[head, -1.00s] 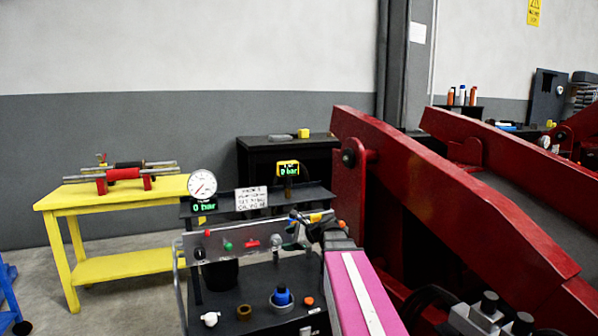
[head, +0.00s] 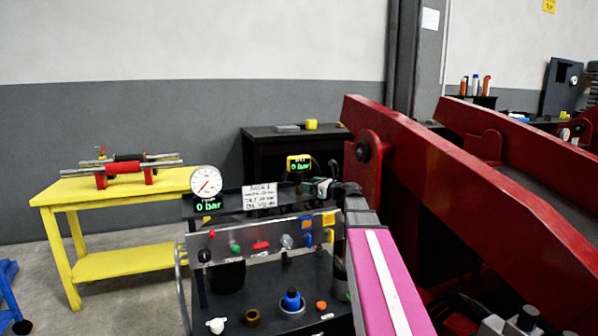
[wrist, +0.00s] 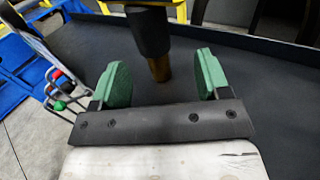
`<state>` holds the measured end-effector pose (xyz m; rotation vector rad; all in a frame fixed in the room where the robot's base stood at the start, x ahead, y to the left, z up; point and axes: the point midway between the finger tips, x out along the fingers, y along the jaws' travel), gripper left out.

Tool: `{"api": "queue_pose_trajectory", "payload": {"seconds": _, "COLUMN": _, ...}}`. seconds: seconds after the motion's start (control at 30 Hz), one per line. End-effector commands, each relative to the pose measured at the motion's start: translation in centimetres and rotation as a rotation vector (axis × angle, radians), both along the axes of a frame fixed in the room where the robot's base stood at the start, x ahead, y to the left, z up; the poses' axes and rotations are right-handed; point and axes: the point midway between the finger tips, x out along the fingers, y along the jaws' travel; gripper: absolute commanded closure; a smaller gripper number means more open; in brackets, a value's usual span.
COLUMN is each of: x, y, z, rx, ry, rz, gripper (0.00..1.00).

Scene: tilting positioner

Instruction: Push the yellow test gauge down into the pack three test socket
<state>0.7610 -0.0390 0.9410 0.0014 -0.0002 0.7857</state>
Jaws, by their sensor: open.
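The yellow test gauge (head: 299,163) with a lit green readout stands on the dark rear shelf in the head view, just beyond my gripper (head: 318,188). In the wrist view, the yellow body (wrist: 170,5) is cut off by the top edge. A dark stem (wrist: 150,32) and a brass piece (wrist: 160,68) below it show ahead of my gripper (wrist: 165,78), in line with the gap between its green fingers. My gripper is open, and I see no contact with the gauge. Whether the brass is the gauge's tip or the socket, I cannot tell.
A round white dial gauge (head: 206,181) and a white sign (head: 260,196) stand left of my gripper. A valve panel (head: 262,240) lies in front. A big red tilting frame (head: 450,190) closes off the right. A yellow table (head: 110,190) stands far left.

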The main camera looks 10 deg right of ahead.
Motion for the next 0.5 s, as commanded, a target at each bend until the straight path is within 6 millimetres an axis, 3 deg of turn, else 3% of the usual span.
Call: {"api": "queue_pose_trajectory", "payload": {"seconds": 0.5, "x": 3.4, "y": 4.1, "z": 0.1, "rx": -0.001, "ry": 0.000, "rz": 0.000, "gripper": 0.31}}
